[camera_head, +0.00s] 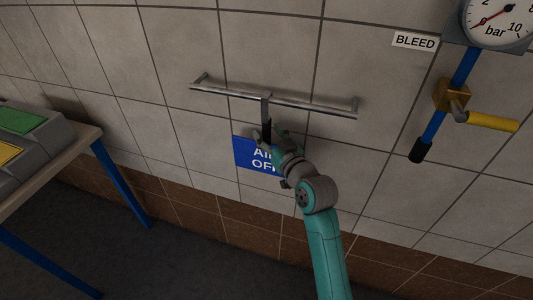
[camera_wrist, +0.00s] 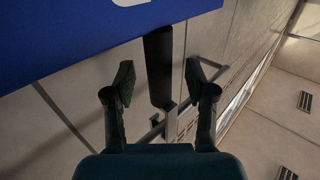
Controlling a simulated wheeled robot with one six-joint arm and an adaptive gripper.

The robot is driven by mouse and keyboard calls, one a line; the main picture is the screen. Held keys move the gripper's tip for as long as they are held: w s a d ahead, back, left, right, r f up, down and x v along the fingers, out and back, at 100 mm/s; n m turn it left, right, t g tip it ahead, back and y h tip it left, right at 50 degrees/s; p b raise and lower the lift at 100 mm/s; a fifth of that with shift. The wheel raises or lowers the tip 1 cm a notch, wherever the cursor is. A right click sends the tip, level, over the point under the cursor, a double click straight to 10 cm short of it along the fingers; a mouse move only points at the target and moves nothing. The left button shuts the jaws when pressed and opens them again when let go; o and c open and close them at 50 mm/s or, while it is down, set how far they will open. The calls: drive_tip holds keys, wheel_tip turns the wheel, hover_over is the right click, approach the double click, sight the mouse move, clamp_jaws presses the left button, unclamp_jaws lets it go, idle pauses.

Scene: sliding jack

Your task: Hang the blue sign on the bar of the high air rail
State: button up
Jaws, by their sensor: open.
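The blue sign (camera_head: 244,153) with white lettering, partly hidden by my gripper, is below the bar (camera_head: 315,106) of the high air rail on the tiled wall. Its grey hook (camera_head: 266,103) reaches up to the bar and appears to hang over it. In the wrist view the blue panel (camera_wrist: 60,35) fills the top left, with a black grip (camera_wrist: 157,60) leading to the hook (camera_wrist: 169,118). My gripper (camera_head: 274,136) is at the grip. In the wrist view my gripper (camera_wrist: 159,75) is open, one finger on each side of the grip, with visible gaps.
A bench (camera_head: 80,146) with blue legs stands at the left, carrying a grey case (camera_head: 42,135) with green and yellow panels. At the right are a blue pipe with a yellow valve handle (camera_head: 492,121), a pressure gauge (camera_head: 497,18) and a BLEED label (camera_head: 415,41).

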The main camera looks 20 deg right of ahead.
drive_tip(key=shift+w+a, duration=0.1)
drive_tip(key=shift+w, duration=0.7)
drive_tip(key=shift+c, duration=0.2)
clamp_jaws()
drive_tip(key=shift+r, duration=0.1)
